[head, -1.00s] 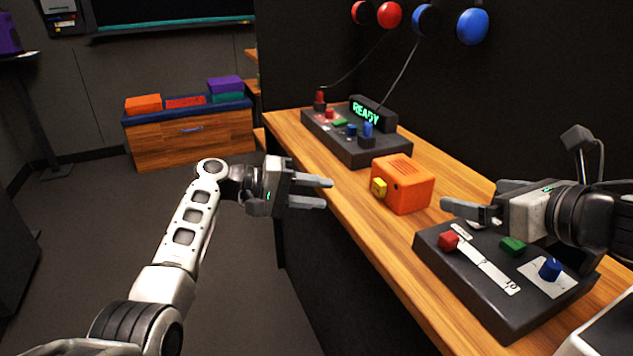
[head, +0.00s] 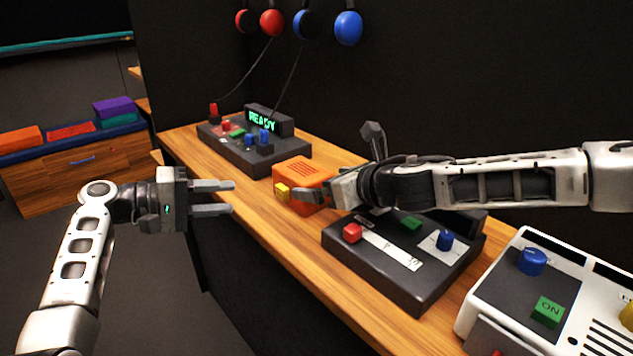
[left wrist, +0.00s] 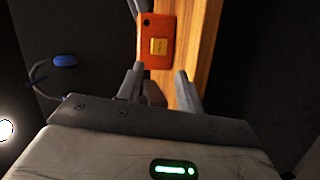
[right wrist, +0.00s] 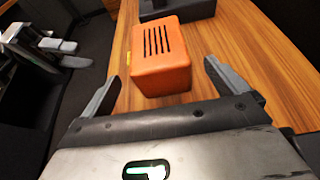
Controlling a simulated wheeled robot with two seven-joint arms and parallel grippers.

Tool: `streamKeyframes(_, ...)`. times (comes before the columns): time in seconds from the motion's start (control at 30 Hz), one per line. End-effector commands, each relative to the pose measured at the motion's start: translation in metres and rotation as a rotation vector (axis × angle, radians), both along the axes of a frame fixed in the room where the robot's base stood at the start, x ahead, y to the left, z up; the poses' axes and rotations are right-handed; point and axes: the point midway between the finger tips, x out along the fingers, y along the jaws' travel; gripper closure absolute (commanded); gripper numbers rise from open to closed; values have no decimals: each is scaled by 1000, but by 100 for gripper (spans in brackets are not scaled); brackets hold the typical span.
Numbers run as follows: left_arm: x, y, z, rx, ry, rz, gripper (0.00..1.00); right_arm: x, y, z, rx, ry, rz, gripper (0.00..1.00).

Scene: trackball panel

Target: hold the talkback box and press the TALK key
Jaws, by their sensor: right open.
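The talkback box (head: 302,172) is orange with a slotted top and sits on the wooden bench. Its yellow key (head: 282,191) is on the side facing my left gripper; its lettering is too small to read. My right gripper (head: 318,193) is open at the box's near right side, partly covering it. In the right wrist view, the box (right wrist: 162,72) lies ahead between the spread fingers, not clasped. My left gripper (head: 232,198) is open and empty, left of the box and off the bench edge. In the left wrist view, the yellow key (left wrist: 159,47) is ahead of its fingers.
A dark panel (head: 335,245) with red, green and blue controls is in front of the box. A dark console with a READY display (head: 263,121) stands behind it. A white device (head: 490,290) is at the right. Headphones (head: 348,28) hang on the wall.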

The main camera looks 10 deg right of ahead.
Motion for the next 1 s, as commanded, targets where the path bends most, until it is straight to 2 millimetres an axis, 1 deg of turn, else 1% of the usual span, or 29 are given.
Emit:
streamKeyframes(0.03, 0, 0, 0, 0, 0, 0, 64, 6, 5, -4, 0, 1, 2, 2)
streamKeyframes(0.1, 0, 0, 0, 0, 0, 0, 64, 14, 9, -7, 0, 0, 1, 2)
streamKeyframes(0.23, 0, 0, 0, 0, 0, 0, 64, 23, 14, -11, 0, 0, 1, 2)
streamKeyframes(0.4, 0, 0, 0, 0, 0, 0, 64, 28, 17, -13, 0, 0, 1, 2)
streamKeyframes(0.6, 0, 0, 0, 0, 0, 0, 64, 28, 17, -13, 0, 0, 1, 2)
streamKeyframes(0.63, 0, 0, 0, 0, 0, 0, 64, 28, 17, -13, 0, 0, 1, 5)
streamKeyframes(0.67, 0, 0, 0, 0, 0, 0, 64, 28, 17, -13, 0, 0, 1, 13)
streamKeyframes(0.7, 0, 0, 0, 0, 0, 0, 64, 28, 17, -13, 0, 0, 1, 24)
streamKeyframes(0.77, 0, 0, 0, 0, 0, 0, 64, 28, 17, -13, 0, 0, 1, 41)
streamKeyframes(0.8, 0, 0, 0, 0, 0, 0, 64, 28, 17, -13, 1, -1, 1, 52)
streamKeyframes(0.87, 0, 0, 0, 0, 0, 0, 64, 27, 17, -13, 1, -1, 1, 54)
streamKeyframes(0.9, 0, 0, 0, 0, 0, 0, 75, 28, 17, -13, 1, -1, 1, 54)
streamKeyframes(1.0, 0, 0, 0, 0, 0, 0, 100, 27, 17, -13, 1, -1, 1, 54)
